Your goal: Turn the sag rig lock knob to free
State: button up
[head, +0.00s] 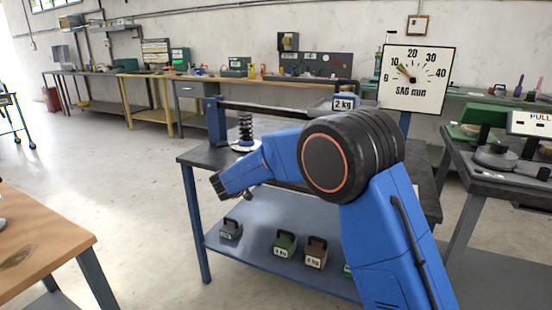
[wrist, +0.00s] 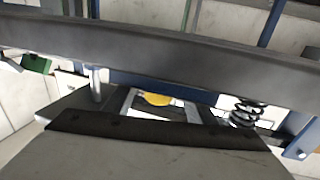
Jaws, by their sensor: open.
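The sag rig stands on a dark-topped bench (head: 200,156), with a blue post (head: 216,120), a dark beam (head: 275,107) and a black coil spring (head: 245,128). A 2 kg weight (head: 344,103) sits near the beam's right end. The SAG dial (head: 430,95) has its needle near 10. My gripper (head: 217,186) is open, in front of the bench's left part and below the spring. The wrist view shows the beam (wrist: 150,52), the spring (wrist: 245,112) and a yellow rounded thing (wrist: 156,99). I cannot tell whether that is the lock knob; my arm hides part of the rig.
Several labelled weights, including a green one (head: 285,244) and a brown one (head: 316,253), stand on the blue lower shelf (head: 255,258). A wooden table (head: 40,235) is at the left front. Another bench (head: 495,185) is at the right. The floor between the left table and rig is clear.

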jog(key=shift+s+a, duration=0.1)
jog(key=v, duration=1.7)
jog(key=shift+s, duration=0.1)
